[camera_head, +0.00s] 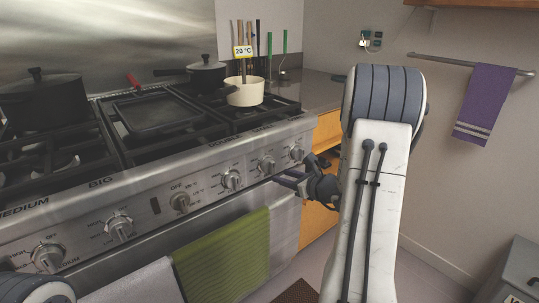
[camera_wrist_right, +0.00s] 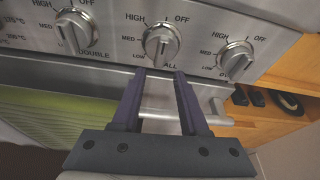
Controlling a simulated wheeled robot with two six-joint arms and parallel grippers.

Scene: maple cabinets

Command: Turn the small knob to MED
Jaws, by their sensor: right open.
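The small knob (camera_wrist_right: 161,41) is a round silver dial in the middle of the right wrist view, with HIGH, MED, LOW and OFF printed around it. Its grip bar stands roughly upright; its exact setting is hard to read. The label below it is partly hidden by my fingers, with "ALL" showing. In the head view the knob (camera_head: 266,165) sits on the stove's front panel. My right gripper (camera_wrist_right: 159,73) is open and empty, its dark fingers apart just below the knob in the picture. It also shows in the head view (camera_head: 284,180). My left gripper is not in view.
A similar knob (camera_wrist_right: 75,31) labelled DOUBLE is to the left, and another (camera_wrist_right: 235,60) to the right. The oven handle (camera_wrist_right: 170,107) runs below. A green towel (camera_head: 224,256) hangs on the oven front. A cream pot (camera_head: 245,93) stands on the stove.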

